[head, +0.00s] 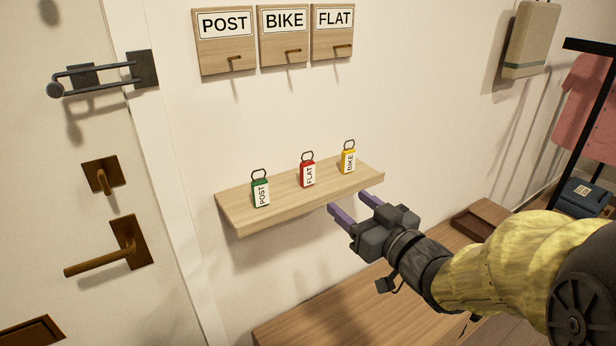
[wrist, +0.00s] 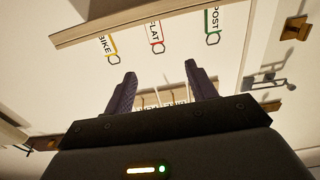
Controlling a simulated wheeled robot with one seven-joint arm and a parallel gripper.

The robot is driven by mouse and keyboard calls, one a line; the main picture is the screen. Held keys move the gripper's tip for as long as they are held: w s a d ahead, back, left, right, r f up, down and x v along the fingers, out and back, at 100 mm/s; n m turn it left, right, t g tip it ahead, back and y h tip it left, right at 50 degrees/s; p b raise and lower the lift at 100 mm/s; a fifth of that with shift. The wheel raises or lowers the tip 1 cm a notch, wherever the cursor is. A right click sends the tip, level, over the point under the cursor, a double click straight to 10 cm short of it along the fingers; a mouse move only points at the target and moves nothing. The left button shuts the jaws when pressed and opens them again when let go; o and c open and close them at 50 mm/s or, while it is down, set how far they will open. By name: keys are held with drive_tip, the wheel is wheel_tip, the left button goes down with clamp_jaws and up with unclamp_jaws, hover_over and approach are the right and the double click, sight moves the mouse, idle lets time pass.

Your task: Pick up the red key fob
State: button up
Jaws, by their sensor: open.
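The red key fob (head: 307,174), labelled FLAT, stands upright on the wooden wall shelf (head: 238,216), between the green POST fob (head: 260,193) and the yellow BIKE fob (head: 348,160). Each fob has a metal ring on top. My gripper (head: 352,203) is open and empty, in front of the shelf's front edge and right of the red fob, apart from it. The wrist view looks upside down: the red fob (wrist: 156,34) shows beyond and between the gripper fingers (wrist: 160,85), with the yellow fob (wrist: 107,43) and green fob (wrist: 212,22) on either side.
Three wall plaques with hooks, POST (head: 225,42), BIKE (head: 284,36) and FLAT (head: 333,32), hang above the shelf. A door with a brown handle (head: 105,258) and a metal latch (head: 100,75) is at left. A wooden bench (head: 330,300) and brown tray (head: 478,220) lie below.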

drive_tip(key=p, duration=0.8)
approach(307, 168)
drive_tip(key=r+p, duration=0.1)
drive_tip(key=p, duration=0.2)
drive_tip(key=shift+d, duration=0.15)
drive_tip(key=a+p, duration=0.1)
drive_tip(key=p, duration=0.4)
drive_tip(key=shift+w+f, duration=0.3)
drive_tip(key=x, duration=0.4)
drive_tip(key=shift+w+a+f+p, duration=0.15)
drive_tip(key=shift+w+f+p, duration=0.1)
drive_tip(key=shift+w+p, duration=0.15)
